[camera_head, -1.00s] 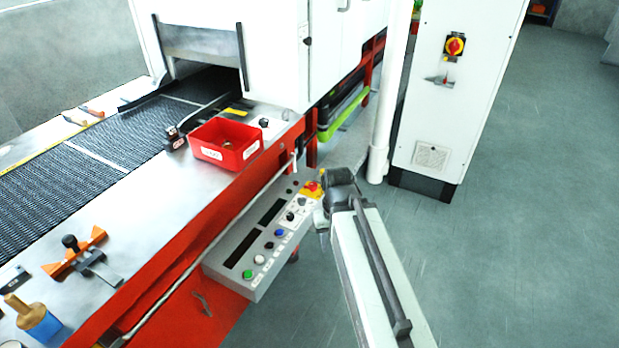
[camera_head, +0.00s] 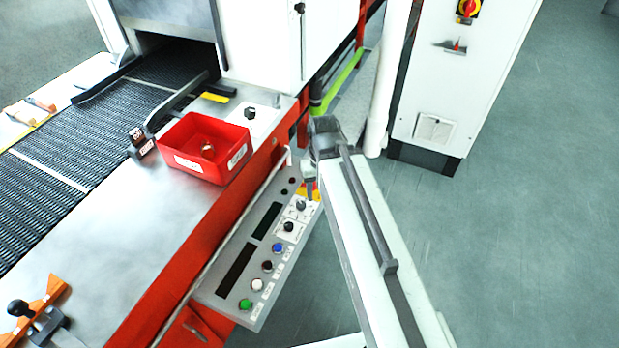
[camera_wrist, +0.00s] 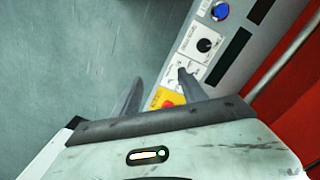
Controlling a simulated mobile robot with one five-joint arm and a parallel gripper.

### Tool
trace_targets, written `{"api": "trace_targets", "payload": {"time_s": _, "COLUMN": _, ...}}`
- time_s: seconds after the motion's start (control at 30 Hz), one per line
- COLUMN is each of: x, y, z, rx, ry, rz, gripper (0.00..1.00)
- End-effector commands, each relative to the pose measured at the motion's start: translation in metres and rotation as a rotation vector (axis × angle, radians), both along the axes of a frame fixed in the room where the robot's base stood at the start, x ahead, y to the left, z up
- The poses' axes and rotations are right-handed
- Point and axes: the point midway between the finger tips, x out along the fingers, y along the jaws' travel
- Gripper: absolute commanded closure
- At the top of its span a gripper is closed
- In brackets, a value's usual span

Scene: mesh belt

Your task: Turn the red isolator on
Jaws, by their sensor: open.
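The red isolator (camera_head: 467,8) is a red rotary handle on a yellow plate, on the front of the white cabinet (camera_head: 472,80) at the upper right of the head view. The top picture edge crops it, and its exact setting is too small to tell. It is not visible in the wrist view. My gripper (camera_wrist: 160,78) is open and empty in the wrist view, pointing at the control panel. In the head view my arm hangs beside the panel, well left of and apart from the isolator.
The control panel (camera_head: 250,245) has coloured buttons, knobs and a red and yellow switch (camera_wrist: 167,102) close to my fingers. A red bin (camera_head: 205,170) stands on the metal table by the mesh belt (camera_head: 90,135). A grey lever (camera_head: 455,45) sits below the isolator. Floor is clear at right.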

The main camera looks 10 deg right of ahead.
Motion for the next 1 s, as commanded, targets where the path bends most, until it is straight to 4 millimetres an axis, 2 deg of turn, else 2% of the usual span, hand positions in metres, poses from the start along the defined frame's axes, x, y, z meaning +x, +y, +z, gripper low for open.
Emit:
{"api": "trace_targets", "payload": {"time_s": 0.07, "x": 0.020, "y": -0.004, "z": -0.007, "rx": 0.000, "ry": -0.001, "rz": 0.062, "gripper": 0.43}}
{"api": "trace_targets", "payload": {"time_s": 0.2, "x": 0.083, "y": -0.007, "z": -0.025, "rx": 0.000, "ry": -0.001, "rz": 0.344, "gripper": 0.43}}
{"api": "trace_targets", "payload": {"time_s": 0.3, "x": 0.121, "y": -0.007, "z": -0.034, "rx": 0.000, "ry": 0.000, "rz": 0.545, "gripper": 0.43}}
{"api": "trace_targets", "payload": {"time_s": 0.4, "x": 0.142, "y": -0.006, "z": -0.037, "rx": 0.000, "ry": 0.000, "rz": 0.677, "gripper": 0.43}}
{"api": "trace_targets", "payload": {"time_s": 0.67, "x": 0.145, "y": -0.006, "z": -0.041, "rx": 0.000, "ry": -0.001, "rz": 0.733, "gripper": 0.43}}
{"api": "trace_targets", "payload": {"time_s": 0.77, "x": 0.145, "y": -0.005, "z": -0.051, "rx": 0.000, "ry": -0.001, "rz": 0.733, "gripper": 0.43}}
{"api": "trace_targets", "payload": {"time_s": 1.0, "x": 0.145, "y": -0.005, "z": -0.093, "rx": 0.000, "ry": -0.001, "rz": 0.732, "gripper": 0.43}}
